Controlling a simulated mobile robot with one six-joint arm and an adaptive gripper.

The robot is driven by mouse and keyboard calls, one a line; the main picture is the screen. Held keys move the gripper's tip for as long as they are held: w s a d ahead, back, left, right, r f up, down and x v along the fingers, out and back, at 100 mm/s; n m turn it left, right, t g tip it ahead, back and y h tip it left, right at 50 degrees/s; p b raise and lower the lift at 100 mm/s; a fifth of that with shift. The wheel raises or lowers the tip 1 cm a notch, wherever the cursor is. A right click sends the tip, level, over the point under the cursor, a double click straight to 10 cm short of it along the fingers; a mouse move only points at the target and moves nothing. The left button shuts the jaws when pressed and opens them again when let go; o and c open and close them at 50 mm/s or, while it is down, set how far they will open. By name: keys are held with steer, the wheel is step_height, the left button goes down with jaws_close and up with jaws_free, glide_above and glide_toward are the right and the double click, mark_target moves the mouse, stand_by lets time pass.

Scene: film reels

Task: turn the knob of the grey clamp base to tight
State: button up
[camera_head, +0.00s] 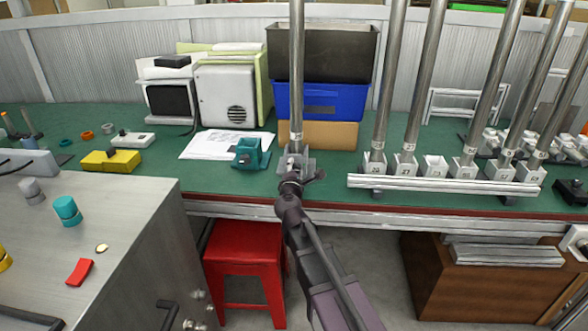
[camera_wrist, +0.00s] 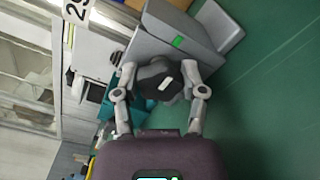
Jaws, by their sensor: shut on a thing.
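The grey clamp base (camera_head: 308,164) stands near the front edge of the green bench, with a metal pole (camera_head: 297,75) upright in it. In the wrist view the base (camera_wrist: 172,32) has a green mark on its side. Its dark knob (camera_wrist: 158,74) carries a short white mark on its face. The white mark lies below and slightly left of the green mark in that view. My gripper (camera_wrist: 161,84) has one finger on each side of the knob and is shut on it. In the head view my gripper (camera_head: 292,180) hides the knob and part of the base.
A teal clamp base (camera_head: 249,155) stands just left of the grey one, near paper sheets (camera_head: 222,144). A blue bin (camera_head: 325,101) is behind. A rack (camera_head: 440,182) with several poles stands to the right. A red stool (camera_head: 245,262) is below the bench edge.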

steer(key=o, duration=1.2)
steer(key=shift+w, duration=0.15)
steer(key=shift+c, duration=0.2)
steer(key=shift+s, duration=0.2)
steer(key=s, duration=1.1)
steer(key=shift+s+a, duration=0.2)
steer(key=shift+s, duration=0.2)
